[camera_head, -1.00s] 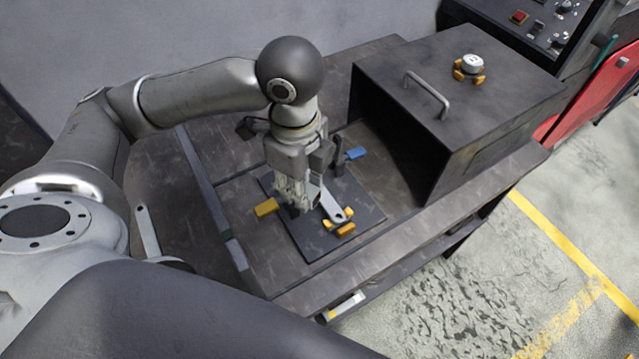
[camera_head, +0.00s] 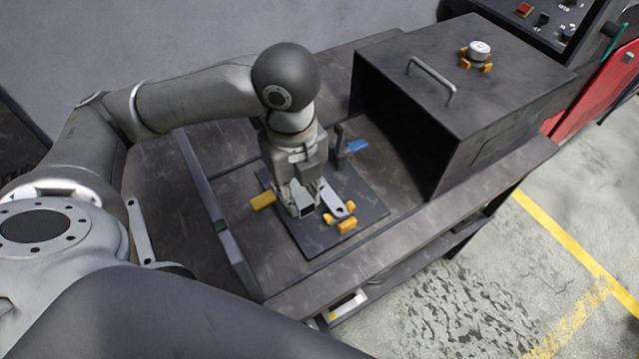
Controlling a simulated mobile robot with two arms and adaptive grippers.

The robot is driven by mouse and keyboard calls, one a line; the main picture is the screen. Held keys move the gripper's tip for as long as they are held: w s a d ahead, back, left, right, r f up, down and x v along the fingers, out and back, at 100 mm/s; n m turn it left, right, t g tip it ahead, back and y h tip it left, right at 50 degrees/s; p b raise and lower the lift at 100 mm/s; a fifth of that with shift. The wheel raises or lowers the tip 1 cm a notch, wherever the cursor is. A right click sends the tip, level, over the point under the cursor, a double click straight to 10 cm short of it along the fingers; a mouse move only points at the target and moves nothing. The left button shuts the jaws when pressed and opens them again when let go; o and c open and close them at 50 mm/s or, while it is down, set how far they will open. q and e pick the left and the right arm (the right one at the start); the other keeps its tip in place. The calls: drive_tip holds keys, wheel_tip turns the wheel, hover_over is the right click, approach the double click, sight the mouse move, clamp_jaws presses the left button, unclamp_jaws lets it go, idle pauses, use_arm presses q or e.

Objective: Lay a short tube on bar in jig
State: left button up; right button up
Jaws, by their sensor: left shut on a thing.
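My left gripper (camera_head: 306,198) points down over the jig and is shut on a short tube (camera_head: 301,203). The tube is grey and square, with its dark open end facing the camera. The jig is a dark flat plate (camera_head: 362,213) with yellow blocks and a blue-handled clamp (camera_head: 356,146). The bar (camera_head: 333,200) is a flat light grey strip with a hole near its end, beside the yellow blocks (camera_head: 340,218). The gripper and tube hide the rest of the bar. I cannot tell whether the tube touches the bar. My right gripper is not in view.
A dark open-fronted box (camera_head: 480,85) with a handle stands right behind the jig. Another yellow block (camera_head: 263,201) sits at the jig's left. A raised rail (camera_head: 222,220) runs along the bench's left side. The bench front (camera_head: 400,245) is clear.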

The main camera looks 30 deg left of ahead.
use_arm(q)
drive_tip(key=w+a+f, duration=0.1)
drive_tip(key=w+f, duration=0.2)
drive_tip(key=w, duration=0.1)
drive_tip(key=w+a+f+p, duration=0.1)
drive_tip(key=w+f, duration=0.1)
drive_tip(key=w, duration=0.2)
drive_tip(key=w+a+f, duration=0.1)
drive_tip(key=w+f, duration=0.2)
drive_tip(key=w, duration=0.1)
drive_tip(key=shift+w+f+p, duration=0.15)
drive_tip(key=shift+f+p, duration=0.2)
drive_tip(key=shift+p, duration=0.05)
drive_tip(key=shift+w+f, duration=0.3)
drive_tip(key=shift+f, duration=0.1)
wheel_tip(320, 180, down, 3)
drive_tip(key=shift+p, duration=0.65)
drive_tip(key=shift+f, duration=0.15)
drive_tip(key=o, duration=1)
drive_tip(key=shift+f, duration=0.1)
drive_tip(key=shift+o, duration=0.2)
